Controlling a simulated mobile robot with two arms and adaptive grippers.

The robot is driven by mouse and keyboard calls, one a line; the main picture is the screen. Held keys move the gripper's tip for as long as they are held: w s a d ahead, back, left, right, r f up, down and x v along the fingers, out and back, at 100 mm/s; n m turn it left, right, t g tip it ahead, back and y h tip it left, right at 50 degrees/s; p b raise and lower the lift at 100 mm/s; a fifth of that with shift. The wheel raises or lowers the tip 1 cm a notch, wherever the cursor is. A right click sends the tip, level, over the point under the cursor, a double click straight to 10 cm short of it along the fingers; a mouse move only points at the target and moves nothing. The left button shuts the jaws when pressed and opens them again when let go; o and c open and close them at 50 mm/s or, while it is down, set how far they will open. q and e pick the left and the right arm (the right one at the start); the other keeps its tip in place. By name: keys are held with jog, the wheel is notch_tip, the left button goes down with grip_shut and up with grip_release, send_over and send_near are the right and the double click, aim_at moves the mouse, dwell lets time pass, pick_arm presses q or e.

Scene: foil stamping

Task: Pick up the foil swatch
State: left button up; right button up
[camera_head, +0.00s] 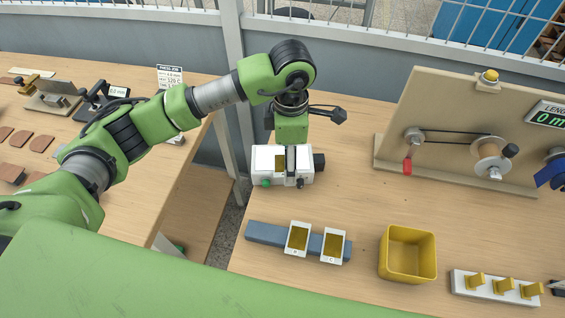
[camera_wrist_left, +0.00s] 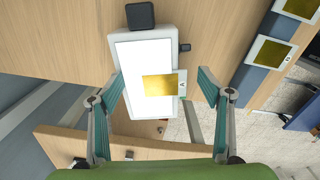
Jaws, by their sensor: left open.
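A foil swatch (camera_wrist_left: 158,85), a gold rectangle with a white end strip bearing a letter, lies on a bright white lit panel (camera_wrist_left: 130,54). In the head view part of its gold (camera_head: 280,163) shows on the white box (camera_head: 262,160), partly hidden by my gripper. My left gripper (camera_wrist_left: 162,80) is open and empty above the panel, one finger on each side of the swatch; whether they touch anything I cannot tell. Two similar swatches, one (camera_head: 298,238) and another (camera_head: 333,246), rest on a blue-grey bar (camera_head: 265,233). My right gripper is not in view.
A yellow bin (camera_head: 408,253) and a white rack with yellow rolls (camera_head: 497,288) stand at right. A board with reels (camera_head: 460,135) stands at the back right. A gap separates this table from the left table (camera_head: 125,190). Tabletop right of the box is clear.

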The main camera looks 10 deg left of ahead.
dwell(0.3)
pick_arm(q)
jog(key=shift+f, duration=0.1)
jog(key=c, duration=0.9)
jog(key=shift+s, duration=0.1)
